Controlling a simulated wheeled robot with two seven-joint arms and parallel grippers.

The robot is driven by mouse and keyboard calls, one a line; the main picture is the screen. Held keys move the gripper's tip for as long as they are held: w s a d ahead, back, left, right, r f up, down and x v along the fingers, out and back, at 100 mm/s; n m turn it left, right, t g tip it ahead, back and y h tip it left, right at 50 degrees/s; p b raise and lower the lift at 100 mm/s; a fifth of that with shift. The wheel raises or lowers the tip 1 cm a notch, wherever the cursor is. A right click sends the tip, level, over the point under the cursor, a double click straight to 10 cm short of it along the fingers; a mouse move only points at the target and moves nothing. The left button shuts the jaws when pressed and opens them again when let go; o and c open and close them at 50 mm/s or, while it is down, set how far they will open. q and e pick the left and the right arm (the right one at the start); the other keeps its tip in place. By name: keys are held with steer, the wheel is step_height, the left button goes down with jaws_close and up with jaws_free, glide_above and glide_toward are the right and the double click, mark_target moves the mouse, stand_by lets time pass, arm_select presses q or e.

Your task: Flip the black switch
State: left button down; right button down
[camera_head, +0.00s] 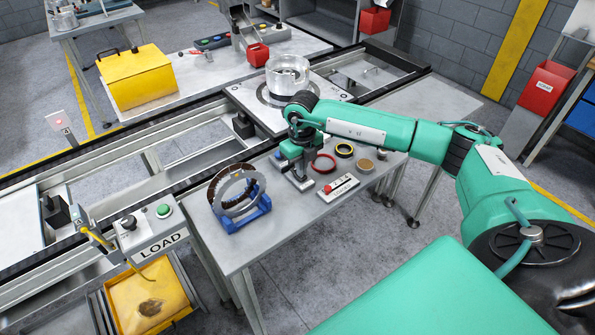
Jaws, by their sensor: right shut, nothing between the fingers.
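The black switch (129,222) is a round black knob on top of the grey control box labelled LOAD (162,243), at the lower left. A green button (163,211) sits to its right on the same box. My right gripper (300,183) points down over the work table, well to the right of the switch and apart from it. It is shut and empty, close to a small red-and-white box (338,188). My left gripper is not in view.
The work table (262,245) holds a clutch disc on a blue stand (243,214), a red ring (323,163) and other small parts. Behind runs a conveyor carrying a pallet with a metal housing (287,75). A yellow bin (150,300) sits below the control box.

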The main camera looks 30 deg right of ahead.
step_height(320, 180, up, 7)
steer(key=p, duration=0.3)
steer(key=shift+f, duration=0.2)
steer(key=shift+f, duration=0.1)
stand_by(0.5)
